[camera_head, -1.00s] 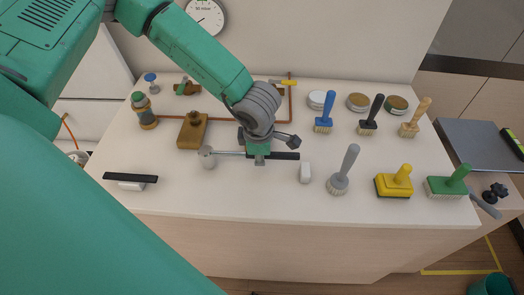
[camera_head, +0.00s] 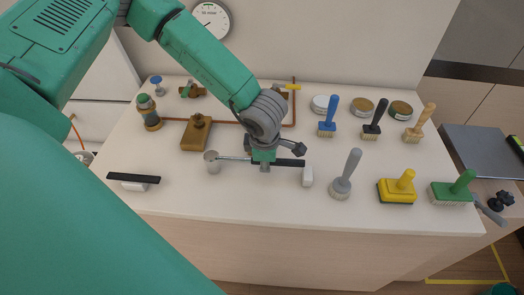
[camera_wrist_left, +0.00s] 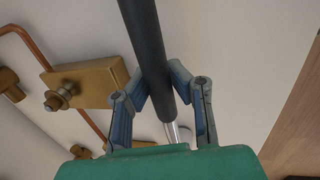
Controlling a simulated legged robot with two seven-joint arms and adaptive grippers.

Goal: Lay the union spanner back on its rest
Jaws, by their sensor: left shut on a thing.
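The union spanner has a black handle (camera_head: 290,162), a thin silver shaft (camera_head: 235,159) and a pale head at its left end. My left gripper (camera_head: 264,165) is shut on the black handle, which runs sideways over the white bench. In the left wrist view, the fingers (camera_wrist_left: 165,105) stand on both sides of the handle (camera_wrist_left: 147,45). The head is over or against a grey-white round piece (camera_head: 213,167); I cannot tell if they touch. A small white block (camera_head: 307,177) stands just below the handle's right end. It may be part of the rest. My right gripper is out of view.
A brass block (camera_head: 196,134) and copper pipe (camera_head: 225,122) lie behind the spanner. A black bar on a white block (camera_head: 133,181) is at the left. Several brushes, including a grey one (camera_head: 345,175), stand at the right. The bench's front strip is clear.

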